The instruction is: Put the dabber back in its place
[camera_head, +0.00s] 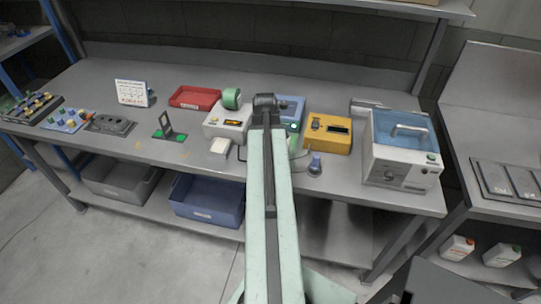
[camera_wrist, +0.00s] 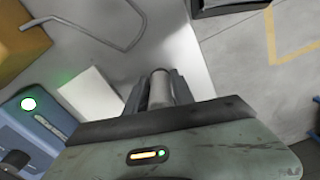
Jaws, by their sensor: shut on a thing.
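In the wrist view my gripper (camera_wrist: 160,92) is shut on a grey, round-ended cylinder, which I take to be the dabber (camera_wrist: 160,88). Its lower end is hidden. The gripper is over the front part of the bench, in front of the blue device (camera_wrist: 38,125). In the head view my arm covers most of the gripper and the grasp. A small blue-grey bulb-shaped thing (camera_head: 315,166) shows near the bench's front edge, right of my arm; I cannot tell whether it belongs to the held piece. The dabber's place is not clearly recognisable.
A bent wire (camera_wrist: 105,40) and a flat white piece (camera_wrist: 90,98) are close by. The yellow device (camera_head: 329,134), white device (camera_head: 228,122), red tray (camera_head: 195,97) and blue-lidded bath (camera_head: 402,150) stand on the bench (camera_head: 340,180). Bins (camera_head: 207,200) sit below.

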